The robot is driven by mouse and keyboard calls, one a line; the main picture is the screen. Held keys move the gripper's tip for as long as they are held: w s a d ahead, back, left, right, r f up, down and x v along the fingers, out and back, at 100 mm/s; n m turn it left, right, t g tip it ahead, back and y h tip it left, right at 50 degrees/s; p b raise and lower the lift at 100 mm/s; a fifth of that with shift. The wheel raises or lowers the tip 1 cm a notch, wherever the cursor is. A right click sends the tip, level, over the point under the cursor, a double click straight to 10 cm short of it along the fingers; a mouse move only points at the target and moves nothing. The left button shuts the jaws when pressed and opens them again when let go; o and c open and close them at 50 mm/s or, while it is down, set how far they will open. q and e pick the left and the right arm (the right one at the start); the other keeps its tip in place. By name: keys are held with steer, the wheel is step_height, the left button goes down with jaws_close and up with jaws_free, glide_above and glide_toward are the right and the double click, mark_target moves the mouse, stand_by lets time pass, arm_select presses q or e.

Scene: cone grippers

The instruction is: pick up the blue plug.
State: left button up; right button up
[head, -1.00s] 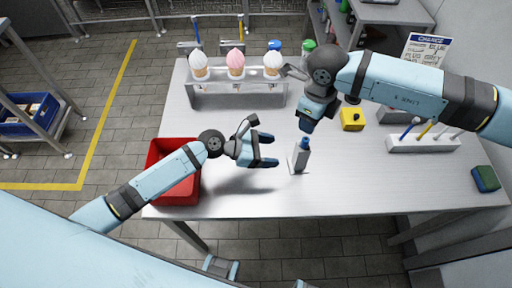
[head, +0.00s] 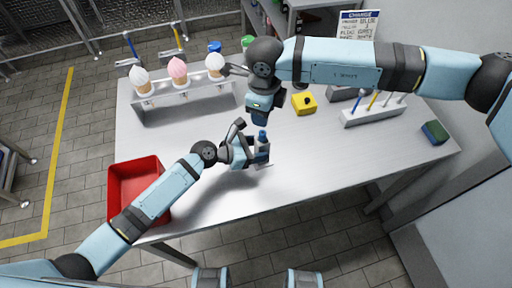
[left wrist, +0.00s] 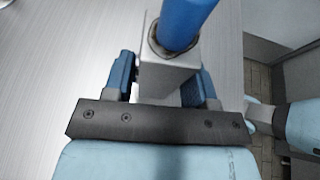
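The blue plug (head: 262,134) stands upright on a grey block (head: 261,145) near the middle of the metal table. In the left wrist view the plug (left wrist: 184,22) is a blue cylinder rising from the grey block (left wrist: 168,75). My left gripper (head: 262,153) is around the grey block, below the plug, with one blue finger on each side. Whether the fingers press on the block cannot be told. My right gripper (head: 259,118) points down just behind the plug, close to it in the picture; its finger opening is unclear.
A red bin (head: 118,203) is at the table's left front. A rack (head: 190,93) with three ice cream cones stands at the back. A yellow block (head: 304,103), a white holder (head: 373,117) with sticks and a green-blue block (head: 434,132) lie right. The right front tabletop is clear.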

arm_select(q)
steer(key=c, duration=0.7)
arm_select(e)
steer(key=shift+o, duration=0.9)
steer(key=r+n, duration=0.2)
steer(key=n, duration=0.3)
glide_above(263, 132)
steer(key=f, duration=0.5)
steer(key=shift+s+a+f, duration=0.35)
steer(key=shift+f, duration=0.05)
steer(key=shift+n, duration=0.3)
steer(key=shift+w+d+f, duration=0.15)
steer(key=shift+w+f, duration=0.05)
steer(key=shift+f, duration=1.2)
steer(key=shift+w+d+f, duration=0.15)
steer(key=shift+f, duration=1.25)
